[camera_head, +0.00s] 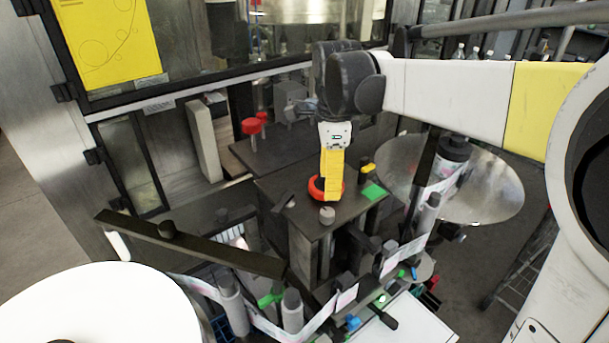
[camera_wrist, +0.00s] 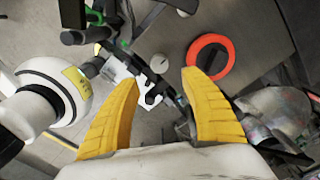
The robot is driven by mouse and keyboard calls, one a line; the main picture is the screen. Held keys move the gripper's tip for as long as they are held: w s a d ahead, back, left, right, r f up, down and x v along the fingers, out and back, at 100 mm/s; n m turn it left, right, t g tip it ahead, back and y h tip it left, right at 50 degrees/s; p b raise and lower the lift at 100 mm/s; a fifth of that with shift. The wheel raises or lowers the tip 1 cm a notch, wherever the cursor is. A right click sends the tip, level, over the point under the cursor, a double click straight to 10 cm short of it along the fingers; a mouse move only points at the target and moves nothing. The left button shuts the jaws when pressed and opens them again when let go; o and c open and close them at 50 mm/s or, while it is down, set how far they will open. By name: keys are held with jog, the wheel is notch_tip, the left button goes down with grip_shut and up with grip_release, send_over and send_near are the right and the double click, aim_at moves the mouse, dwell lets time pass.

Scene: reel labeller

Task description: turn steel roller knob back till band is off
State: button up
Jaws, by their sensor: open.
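A short grey steel knob (camera_head: 327,214), which looks like the roller knob, stands on the dark machine top near its front edge. My gripper (camera_head: 330,192) hangs over that top with its yellow fingers pointing down, just behind the knob in the picture. In the wrist view the grey knob (camera_wrist: 159,63) shows beyond the gap between my open, empty fingertips (camera_wrist: 158,74). The fingers are not on it. The pale label band (camera_head: 345,298) runs around several grey rollers at the front of the machine. I cannot tell how it lies at the roller under the knob.
An orange-red ring (camera_wrist: 211,57) lies on the top beside the knob, partly hidden by my fingers in the head view. A dark bar (camera_head: 190,243) crosses at left. A large metal disc (camera_head: 490,190) stands at right.

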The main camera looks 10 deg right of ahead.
aim_at(328, 211)
notch_tip(328, 211, down, 10)
jog(key=shift+s+r, duration=0.1)
jog(key=shift+c, duration=0.6)
grip_shut()
